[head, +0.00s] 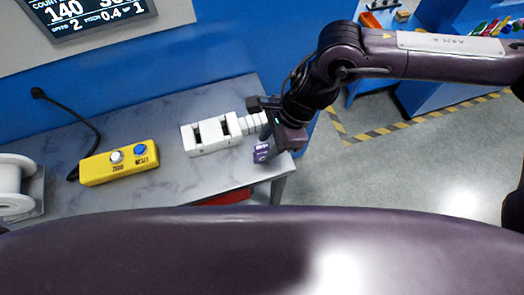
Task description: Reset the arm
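A white block-shaped fixture (210,137) with dark slots lies on the grey table. A stepped white end (253,123) extends from it to the right. My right gripper (260,129) comes in from the right at the table's right end. Its dark fingers look spread apart, one above and one below this white end. I cannot tell whether they touch it. A white spool-like wheel (10,182) on a grey bracket shows partly at the left edge. My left gripper is not in view.
A yellow box (119,162) with a white and a blue button sits on the grey marbled table (170,107), with a black cable behind it. A display (92,14) is at the upper left. Blue shelving (440,95) stands at the upper right, beyond grey floor with striped tape.

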